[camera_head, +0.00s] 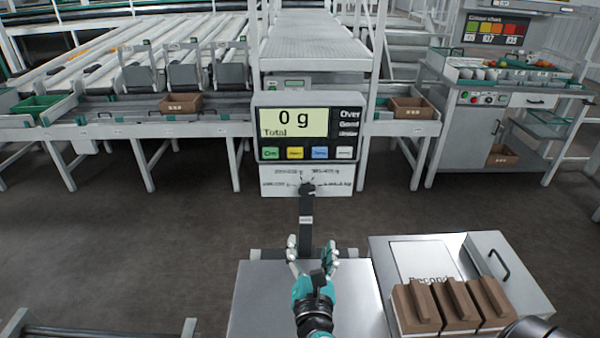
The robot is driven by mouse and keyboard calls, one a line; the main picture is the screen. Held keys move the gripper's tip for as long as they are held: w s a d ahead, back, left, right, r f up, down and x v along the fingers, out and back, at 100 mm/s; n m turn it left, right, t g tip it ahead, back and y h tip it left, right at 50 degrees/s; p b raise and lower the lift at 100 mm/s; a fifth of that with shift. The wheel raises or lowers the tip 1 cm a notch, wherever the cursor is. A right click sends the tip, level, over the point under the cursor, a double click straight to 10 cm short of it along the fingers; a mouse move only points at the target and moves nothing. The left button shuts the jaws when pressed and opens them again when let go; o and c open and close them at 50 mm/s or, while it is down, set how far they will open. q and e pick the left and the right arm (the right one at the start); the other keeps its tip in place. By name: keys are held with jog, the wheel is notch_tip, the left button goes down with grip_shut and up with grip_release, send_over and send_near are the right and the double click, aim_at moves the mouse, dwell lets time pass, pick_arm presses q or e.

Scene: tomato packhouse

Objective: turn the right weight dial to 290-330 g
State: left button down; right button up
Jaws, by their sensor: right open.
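A dark weight dial (307,188) sits on a white label plate under the scale display, with several small range labels around it. The labels are too small to read surely, and I cannot tell which one the dial points to. The display (293,122) above reads 0 g, Total. My right gripper (312,250), teal with pale fingers, is open and empty over the steel bench, in front of and below the dial, apart from it. My left gripper is not in view.
A dark post (306,230) stands between the bench and the display. A steel bench top (262,300) lies under my gripper.

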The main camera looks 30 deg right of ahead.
pick_arm(q)
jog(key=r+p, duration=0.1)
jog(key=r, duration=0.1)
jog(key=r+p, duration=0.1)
jog(key=p, duration=0.1)
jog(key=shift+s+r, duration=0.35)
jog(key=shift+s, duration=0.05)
pick_arm(e)
send_near(308, 193)
jog(key=x, duration=0.8)
jog(key=shift+w+d, duration=0.15)
jog(key=shift+w, duration=0.05)
jog(key=shift+c, duration=0.2)
jog(key=c, duration=1.1)
